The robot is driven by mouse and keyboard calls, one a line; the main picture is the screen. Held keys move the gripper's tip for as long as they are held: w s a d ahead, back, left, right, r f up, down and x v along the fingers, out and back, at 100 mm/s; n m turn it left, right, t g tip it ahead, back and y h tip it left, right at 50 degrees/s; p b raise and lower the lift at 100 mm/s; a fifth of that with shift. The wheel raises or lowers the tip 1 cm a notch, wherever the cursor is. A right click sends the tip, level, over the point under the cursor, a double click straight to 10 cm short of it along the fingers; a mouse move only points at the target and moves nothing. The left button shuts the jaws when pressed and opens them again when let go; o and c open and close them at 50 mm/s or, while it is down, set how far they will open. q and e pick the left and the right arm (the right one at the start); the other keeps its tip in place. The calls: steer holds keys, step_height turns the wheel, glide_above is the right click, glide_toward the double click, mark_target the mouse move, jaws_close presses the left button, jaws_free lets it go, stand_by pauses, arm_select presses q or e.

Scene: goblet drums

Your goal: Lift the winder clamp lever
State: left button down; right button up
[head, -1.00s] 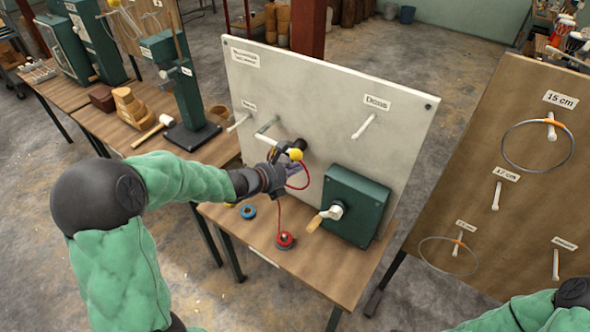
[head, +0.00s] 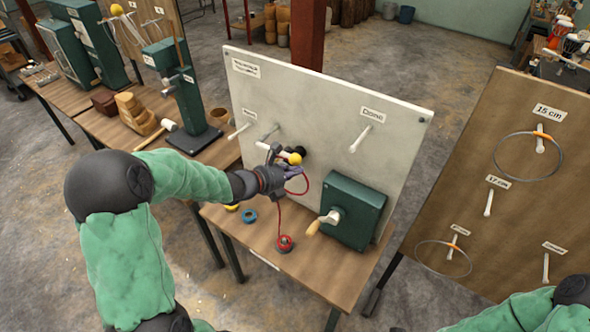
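The winder stands on a wooden table against a white upright panel (head: 330,110). Its clamp lever appears to be the grey arm with a yellow ball knob (head: 295,158), by a dark hub on the panel. My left gripper (head: 284,176) is right at the lever, just below and left of the knob. Its fingers are small and partly hidden, so I cannot tell whether they touch or close on the lever. A red cord (head: 305,187) loops beside the gripper and runs down to a red spool (head: 285,243). My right gripper is out of view; only its arm shows at lower right.
A green box (head: 352,210) with a wooden-handled crank stands right of the gripper. Blue (head: 249,215) and yellow rings lie on the table. Pegs stick out of the panel, one under a "Done" label (head: 372,114). A brown board (head: 500,180) with hoops stands at right.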

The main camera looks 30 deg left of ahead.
arm_select(q)
steer(key=a+r+n+h+p, duration=0.1)
steer(key=a+r+n+p, duration=0.1)
steer(key=r+p, duration=0.5)
steer(key=a+r+n+t+h+p, duration=0.1)
steer(key=a+r+p, duration=0.4)
steer(key=p, duration=0.5)
steer(key=shift+w+a+r+n+h+p, duration=0.15)
steer(key=shift+w+r+n+h+p, duration=0.15)
steer(key=shift+r+n+h, duration=0.7)
steer(key=shift+f+y, duration=0.1)
steer(key=shift+y, duration=0.2)
